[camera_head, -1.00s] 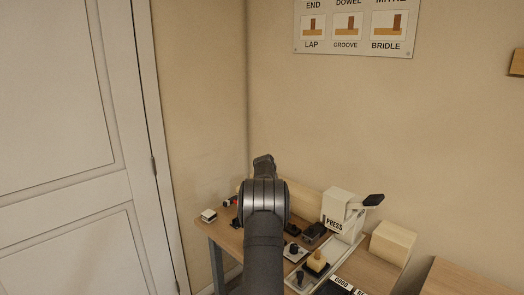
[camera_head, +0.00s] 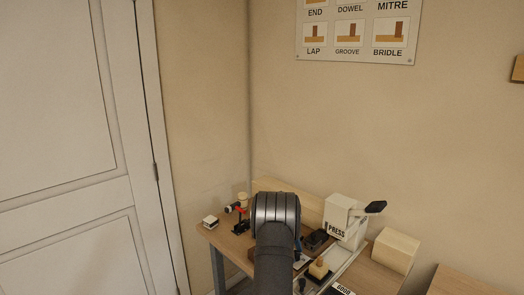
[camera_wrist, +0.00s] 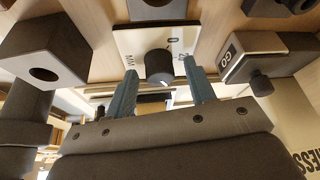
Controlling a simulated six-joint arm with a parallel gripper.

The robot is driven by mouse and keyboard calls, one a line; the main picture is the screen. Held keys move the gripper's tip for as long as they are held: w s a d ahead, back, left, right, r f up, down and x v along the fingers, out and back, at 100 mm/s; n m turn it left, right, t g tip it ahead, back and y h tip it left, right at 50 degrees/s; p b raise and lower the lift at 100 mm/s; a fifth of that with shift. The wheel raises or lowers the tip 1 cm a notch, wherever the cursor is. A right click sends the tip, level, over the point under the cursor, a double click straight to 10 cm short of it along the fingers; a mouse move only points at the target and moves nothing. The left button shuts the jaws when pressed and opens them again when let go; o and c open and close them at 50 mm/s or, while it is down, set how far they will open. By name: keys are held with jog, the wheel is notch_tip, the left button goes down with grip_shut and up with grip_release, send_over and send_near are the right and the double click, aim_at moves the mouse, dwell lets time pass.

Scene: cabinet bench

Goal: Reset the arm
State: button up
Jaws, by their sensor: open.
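My arm (camera_head: 275,215) rises from the bottom of the head view and covers part of the bench. My gripper (camera_wrist: 160,85) shows in the wrist view with its two blue-grey fingers apart and nothing held between them. Beyond the fingers is a white plate (camera_wrist: 124,42) with a dark round knob (camera_wrist: 158,68), which appears between the fingertips; I cannot tell how far apart they are.
A white press (camera_head: 343,217) with a black handle stands on the bench, beside a pale block (camera_head: 395,250). A small white item (camera_head: 210,222) and a red-and-black device (camera_head: 238,212) are at the left. In the wrist view, dark blocks (camera_wrist: 43,50) and a GO box (camera_wrist: 262,56) flank the gripper.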

jog(key=shift+r, duration=0.1)
jog(key=v, duration=1.7)
jog(key=x, duration=1.7)
jog(key=n+t, duration=0.1)
jog(key=n, duration=0.1)
jog(key=n+t, duration=0.1)
jog(key=n, duration=0.2)
jog(key=shift+s+n+h, duration=0.2)
jog(key=shift+n+h, duration=0.1)
jog(key=n+t, duration=0.2)
jog(key=n, duration=0.3)
jog(key=shift+s, duration=0.1)
jog(key=n+t+y, duration=0.1)
jog(key=n, duration=0.2)
jog(key=shift+n, duration=0.4)
jog(key=shift+s+d+n+t+y, duration=0.1)
jog(key=shift+n+t+y, duration=0.55)
jog(key=shift+n, duration=1.25)
